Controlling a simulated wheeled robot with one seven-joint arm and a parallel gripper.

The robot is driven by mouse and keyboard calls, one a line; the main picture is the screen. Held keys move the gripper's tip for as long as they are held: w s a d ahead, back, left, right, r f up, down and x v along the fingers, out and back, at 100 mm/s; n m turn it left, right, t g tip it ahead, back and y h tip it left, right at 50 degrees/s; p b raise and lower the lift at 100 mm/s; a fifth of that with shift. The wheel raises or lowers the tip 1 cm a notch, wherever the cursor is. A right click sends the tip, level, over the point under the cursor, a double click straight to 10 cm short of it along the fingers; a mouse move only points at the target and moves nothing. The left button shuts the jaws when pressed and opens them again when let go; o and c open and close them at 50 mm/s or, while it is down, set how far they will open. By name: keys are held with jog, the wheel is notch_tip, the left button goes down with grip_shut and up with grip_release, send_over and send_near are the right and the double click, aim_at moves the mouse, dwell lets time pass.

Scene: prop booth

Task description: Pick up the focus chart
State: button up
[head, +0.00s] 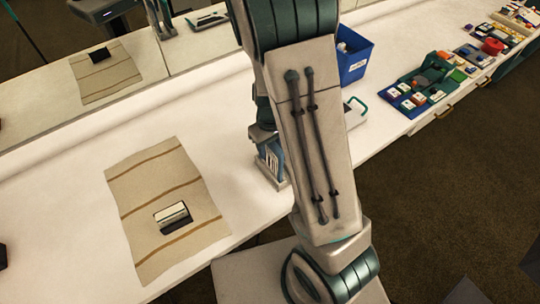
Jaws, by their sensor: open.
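A striped beige cloth (150,185) lies to the left, with a small white-and-black block (172,215) on it. A blue bin (354,62) stands behind my arm. Trays of small coloured items (420,88) fill the right end. A mirror (60,85) runs along the back.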

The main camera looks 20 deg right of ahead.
jog(key=shift+f+b, duration=0.25)
jog(key=shift+b, duration=0.1)
jog(key=shift+c, duration=0.3)
grip_shut()
